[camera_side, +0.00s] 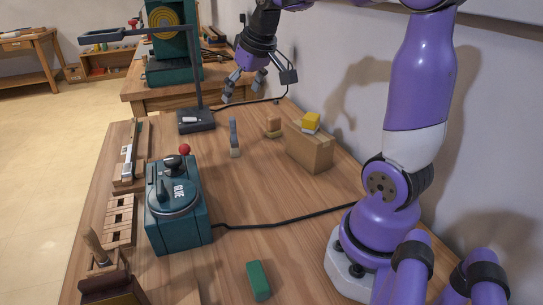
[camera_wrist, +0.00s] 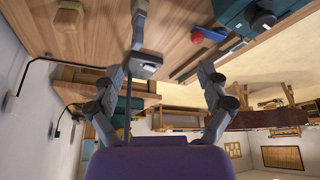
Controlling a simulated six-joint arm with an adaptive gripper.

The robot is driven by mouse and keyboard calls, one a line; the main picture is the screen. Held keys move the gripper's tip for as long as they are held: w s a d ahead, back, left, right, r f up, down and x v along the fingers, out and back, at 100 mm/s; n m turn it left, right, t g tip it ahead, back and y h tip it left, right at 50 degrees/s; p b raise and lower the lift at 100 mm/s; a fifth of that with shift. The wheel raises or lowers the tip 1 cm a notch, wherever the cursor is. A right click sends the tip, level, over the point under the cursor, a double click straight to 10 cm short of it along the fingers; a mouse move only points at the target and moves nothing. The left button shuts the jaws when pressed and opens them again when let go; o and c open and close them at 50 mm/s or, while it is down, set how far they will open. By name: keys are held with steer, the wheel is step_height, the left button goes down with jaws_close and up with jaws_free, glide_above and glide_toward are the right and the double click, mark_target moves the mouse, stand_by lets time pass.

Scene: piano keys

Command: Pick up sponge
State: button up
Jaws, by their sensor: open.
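A yellow block (camera_side: 311,121), which looks like the sponge, sits on top of a cardboard box (camera_side: 309,150) near the wall in the side view. I cannot make it out in the wrist view. My gripper (camera_side: 243,88) is open and empty, raised above the far part of the bench, beyond and to the left of the box. In the wrist view my gripper (camera_wrist: 160,72) has its two fingers spread wide with nothing between them.
A grey-handled tool (camera_side: 235,138), lamp base (camera_side: 196,122), teal machine (camera_side: 177,215) and green block (camera_side: 259,281) stand around. A black cable (camera_side: 290,219) crosses the bench.

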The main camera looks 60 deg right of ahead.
steer(key=w+d+f+m, duration=0.2)
steer(key=d+f, duration=0.1)
steer(key=d, duration=0.8)
steer(key=m+g, duration=0.1)
glide_toward(272, 116)
steer(key=shift+h, duration=0.3)
steer(key=x, duration=0.4)
steer(key=shift+d+f, duration=0.15)
steer(key=shift+f, duration=0.15)
steer(key=x, duration=0.6)
steer(key=shift+w+a, duration=0.2)
steer(key=c, duration=1.2)
